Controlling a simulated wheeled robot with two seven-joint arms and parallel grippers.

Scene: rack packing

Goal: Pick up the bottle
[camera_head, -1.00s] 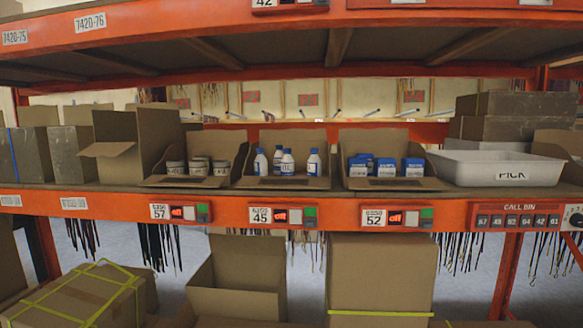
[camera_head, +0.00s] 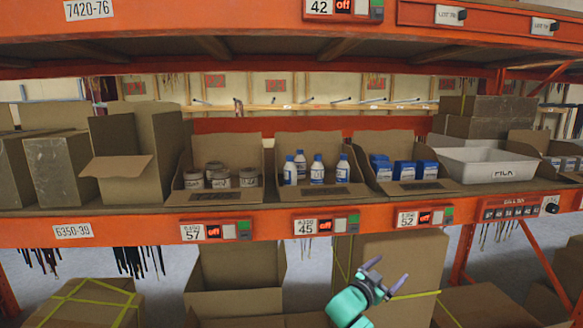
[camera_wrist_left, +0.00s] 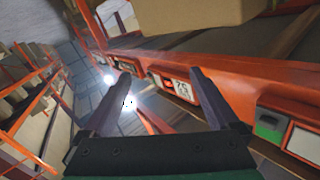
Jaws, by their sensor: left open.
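Several white bottles with blue caps and blue labels stand upright in an open cardboard bin (camera_head: 290,204) on the middle shelf. The left bottle (camera_head: 289,171), the middle bottle (camera_head: 317,171) and the right bottle (camera_head: 342,170) show in the head view. My left gripper (camera_head: 387,275) is open and empty, below the shelf's front edge and to the right of the bottles. In the left wrist view its two fingers (camera_wrist_left: 150,88) are spread with nothing between them. No bottle shows in that view. My right gripper is not in view.
The orange shelf beam (camera_head: 270,225) runs in front of the bins. A bin of jars (camera_head: 218,196) is left of the bottles, and a bin of blue boxes (camera_head: 403,170) is right. A white PICK tray (camera_head: 485,168) stands farther right. Large cartons (camera_head: 238,280) fill the space below.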

